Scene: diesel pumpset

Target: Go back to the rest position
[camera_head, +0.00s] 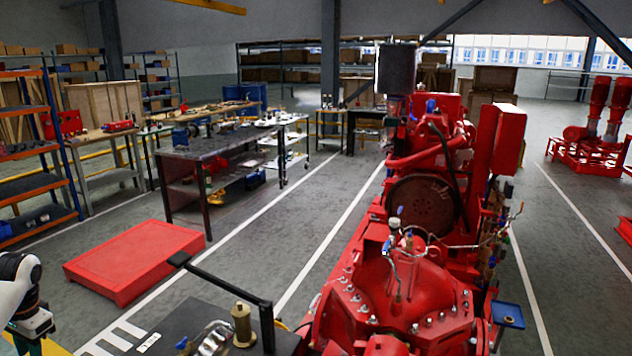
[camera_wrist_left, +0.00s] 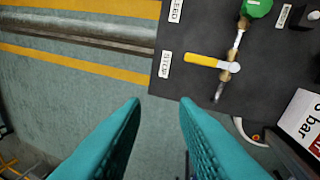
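My left gripper (camera_head: 28,344) is at the lower left edge of the head view, where its wrist and part of its teal fingers show. In the left wrist view the two teal fingers of this gripper (camera_wrist_left: 160,105) stand apart with nothing between them. Beyond the fingertips is a dark panel (camera_wrist_left: 185,85) with a yellow-handled valve (camera_wrist_left: 205,61), a green knob (camera_wrist_left: 257,8) and a label reading STOP (camera_wrist_left: 165,65). The fingers appear clear of the panel. My right gripper is not in view.
A large red diesel pumpset (camera_head: 400,290) fills the centre right. A dark bench top (camera_head: 185,318) with a brass-coloured fitting (camera_head: 243,325) is at the bottom. A red platform (camera_head: 135,258) lies on the floor at left. Workbenches (camera_head: 225,145) stand behind. Clear floor runs between.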

